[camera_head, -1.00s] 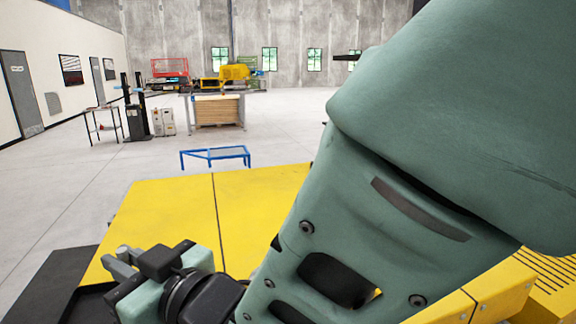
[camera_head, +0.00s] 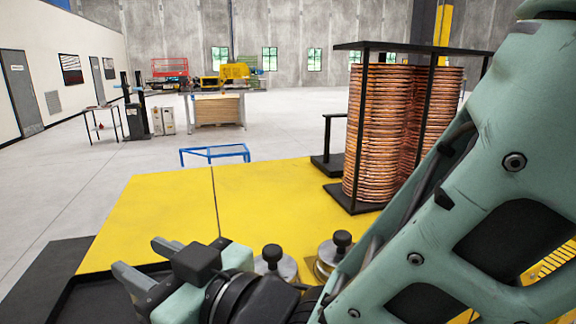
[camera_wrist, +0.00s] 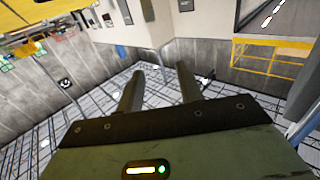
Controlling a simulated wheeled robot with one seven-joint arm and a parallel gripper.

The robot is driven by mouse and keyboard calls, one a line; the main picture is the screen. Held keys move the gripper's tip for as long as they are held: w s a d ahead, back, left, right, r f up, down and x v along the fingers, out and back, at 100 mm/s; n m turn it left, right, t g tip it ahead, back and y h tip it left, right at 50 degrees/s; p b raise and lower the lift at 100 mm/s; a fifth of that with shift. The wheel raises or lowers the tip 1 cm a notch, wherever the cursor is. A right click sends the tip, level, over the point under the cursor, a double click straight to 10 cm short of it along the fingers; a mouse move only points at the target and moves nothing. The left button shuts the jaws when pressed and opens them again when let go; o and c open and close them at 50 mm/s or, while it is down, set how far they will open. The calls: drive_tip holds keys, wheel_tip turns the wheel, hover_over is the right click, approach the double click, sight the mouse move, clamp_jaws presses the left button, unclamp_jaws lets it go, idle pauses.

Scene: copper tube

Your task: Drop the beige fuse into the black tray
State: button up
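My gripper (camera_head: 144,262) is at the lower left of the head view, by the left part of the yellow table top. Its two fingers stand apart, and it also shows in the wrist view (camera_wrist: 160,74), with nothing between the fingertips. A black tray (camera_head: 45,272) shows in part at the lower left of the head view, close to my gripper, which hides some of it. I see no beige fuse in either view.
Two silver discs with black knobs (camera_head: 274,262) stand right of my gripper. A black rack with copper coils (camera_head: 385,130) stands at the table's right, partly behind my arm. The middle of the yellow table top (camera_head: 165,215) is clear.

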drive_tip(key=b+v, duration=1.1)
drive_tip(key=b, duration=0.1)
drive_tip(key=shift+d, duration=0.15)
drive_tip(key=shift+s, duration=0.15)
